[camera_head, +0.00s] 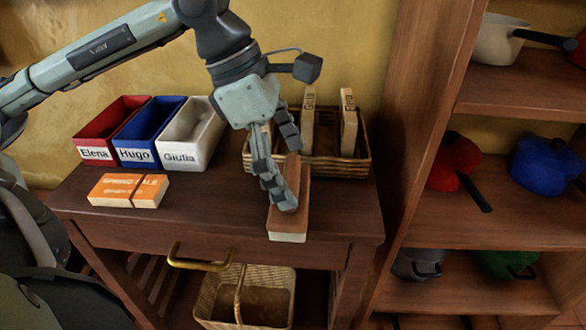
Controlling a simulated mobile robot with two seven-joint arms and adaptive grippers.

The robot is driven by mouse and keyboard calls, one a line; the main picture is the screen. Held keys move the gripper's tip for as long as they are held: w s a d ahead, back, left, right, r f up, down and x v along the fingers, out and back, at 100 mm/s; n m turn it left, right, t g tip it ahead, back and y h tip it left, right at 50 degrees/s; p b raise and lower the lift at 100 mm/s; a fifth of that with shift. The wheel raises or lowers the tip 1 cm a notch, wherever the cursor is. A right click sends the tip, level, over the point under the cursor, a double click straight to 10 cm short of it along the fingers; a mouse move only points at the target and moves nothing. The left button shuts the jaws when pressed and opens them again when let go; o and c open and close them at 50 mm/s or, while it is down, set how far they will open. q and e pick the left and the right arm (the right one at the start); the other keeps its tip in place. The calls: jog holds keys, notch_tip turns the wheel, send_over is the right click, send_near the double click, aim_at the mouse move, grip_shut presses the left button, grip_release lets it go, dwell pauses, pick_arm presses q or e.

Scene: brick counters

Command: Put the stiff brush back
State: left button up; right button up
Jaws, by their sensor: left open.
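A long block with a brown top and a pale front end, which looks like the brush (289,226), lies on the dark wooden table near its front right edge. My left gripper (286,178) is open, pointing down over the brush. One finger covers part of the brush's left side and the other is near its far end; I cannot tell if they touch it. A wicker basket (338,168) stands behind, with several pale wooden pieces upright in it, some lettered (308,120). The gripper hides the basket's left part. My right gripper is not in view.
Red (93,154), blue (131,155) and white (184,158) bins labelled Elena, Hugo and Giulia stand at the back left. An orange-and-cream box (128,191) lies before them. Shelves with pots (510,102) rise at right. A handled basket (213,299) sits below the table.

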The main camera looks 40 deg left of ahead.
pick_arm(q)
jog(key=v, duration=1.1)
jog(key=shift+r+p, duration=0.2)
jog(key=shift+p, duration=0.25)
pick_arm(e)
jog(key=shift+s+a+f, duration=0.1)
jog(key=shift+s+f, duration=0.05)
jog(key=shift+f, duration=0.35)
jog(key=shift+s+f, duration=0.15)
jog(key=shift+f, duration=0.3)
